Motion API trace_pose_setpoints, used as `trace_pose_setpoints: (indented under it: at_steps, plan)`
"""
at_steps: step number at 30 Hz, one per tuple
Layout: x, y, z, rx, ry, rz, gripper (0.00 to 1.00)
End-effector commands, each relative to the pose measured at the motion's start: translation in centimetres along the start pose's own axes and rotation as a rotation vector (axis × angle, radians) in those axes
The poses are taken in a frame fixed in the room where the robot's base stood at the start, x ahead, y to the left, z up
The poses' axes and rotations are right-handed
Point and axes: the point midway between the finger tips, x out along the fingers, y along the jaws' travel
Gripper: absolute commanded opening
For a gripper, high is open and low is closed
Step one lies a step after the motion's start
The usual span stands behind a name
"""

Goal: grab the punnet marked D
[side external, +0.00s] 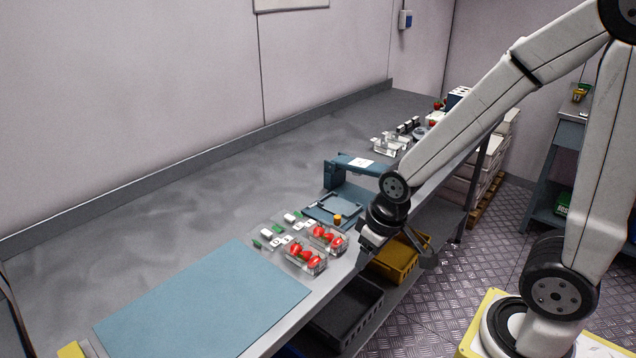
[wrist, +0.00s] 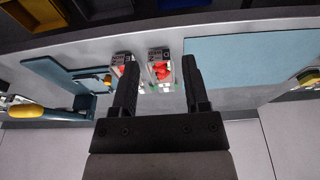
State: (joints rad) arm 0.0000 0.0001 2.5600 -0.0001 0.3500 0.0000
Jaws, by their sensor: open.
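Two clear punnets of strawberries stand side by side on the steel bench: one nearer the blue mat (side external: 306,258), the other nearer the blue stand (side external: 328,238). The wrist view shows them as the right punnet (wrist: 160,70) and the left punnet (wrist: 121,60). The left one is partly hidden by a finger; the right one appears between the fingers. The letter marks are too small to read, so I cannot tell which is D. My gripper (side external: 372,240) is open and empty, off the bench's front edge beside the punnets; its fingers also show in the wrist view (wrist: 160,78).
Small white and green tags (side external: 275,242) lie behind the punnets. The blue mat (side external: 205,305) lies at the left, the blue stand (side external: 335,205) at the right. Clear containers (side external: 390,143) stand farther along. A yellow crate (side external: 392,262) and a black crate (side external: 345,315) sit below.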

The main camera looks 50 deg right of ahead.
Motion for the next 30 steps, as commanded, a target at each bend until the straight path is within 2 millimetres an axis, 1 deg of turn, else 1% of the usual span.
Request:
trace_pose_setpoints:
  at_steps: [13,14,15,17,18,25,30]
  plan:
    - [0.0,0.0,0.0,0.0,0.0,0.0,0.59]
    - [0.0,0.0,0.0,0.0,0.0,0.0,0.65]
    - [0.0,0.0,0.0,0.0,0.0,0.0,0.78]
    - [0.0,0.0,0.0,0.0,0.0,0.0,0.97]
    - [0.0,0.0,0.0,0.0,0.0,0.0,1.0]
    - [0.03,0.0,-0.03,0.0,0.002,0.0,1.0]
    - [0.6,0.07,-0.41,0.0,0.024,0.001,1.0]
